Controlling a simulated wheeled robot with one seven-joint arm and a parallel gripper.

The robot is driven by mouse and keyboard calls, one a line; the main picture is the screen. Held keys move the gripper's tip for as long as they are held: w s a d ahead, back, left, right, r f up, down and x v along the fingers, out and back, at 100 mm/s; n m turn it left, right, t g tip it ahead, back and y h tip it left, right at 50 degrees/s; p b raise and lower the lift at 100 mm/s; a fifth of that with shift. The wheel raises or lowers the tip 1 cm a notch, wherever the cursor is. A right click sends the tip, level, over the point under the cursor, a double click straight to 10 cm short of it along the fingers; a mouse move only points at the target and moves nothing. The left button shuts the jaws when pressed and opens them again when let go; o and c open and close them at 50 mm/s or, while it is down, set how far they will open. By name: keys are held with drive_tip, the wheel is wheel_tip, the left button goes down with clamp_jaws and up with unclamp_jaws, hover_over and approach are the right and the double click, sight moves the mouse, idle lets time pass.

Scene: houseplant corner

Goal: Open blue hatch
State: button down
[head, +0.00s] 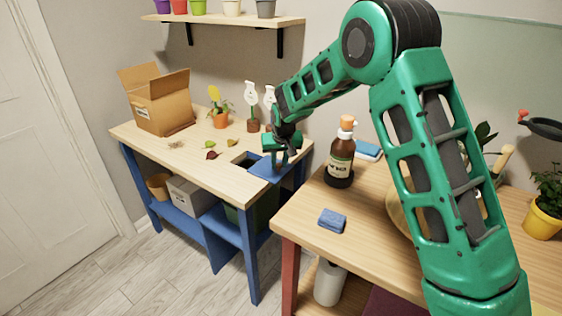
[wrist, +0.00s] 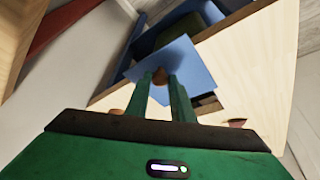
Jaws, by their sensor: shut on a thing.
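The blue hatch (head: 264,171) is a flat panel at the right front part of the left workbench top. A dark opening (head: 243,160) in the bench top shows beside it, to its left, so the hatch does not fully cover it. My gripper (head: 281,161) is over the hatch. In the wrist view my two green fingers (wrist: 161,76) are shut on a small brown knob (wrist: 159,74) on the hatch (wrist: 187,57). The hatch there reaches past the bench edge. The fingers hide part of the knob.
On the left bench (head: 160,148) stand an open cardboard box (head: 160,105), an orange pot (head: 221,120) and several loose leaves. The right bench holds a brown bottle (head: 341,160) and a blue sponge (head: 332,220). A narrow gap separates the benches.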

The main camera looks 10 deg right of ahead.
drive_tip(key=shift+w, duration=0.1)
drive_tip(key=c, duration=1.5)
unclamp_jaws()
drive_tip(key=shift+d, duration=0.1)
drive_tip(key=shift+c, duration=0.2)
drive_tip(key=v, duration=1)
drive_tip(key=shift+r, duration=0.35)
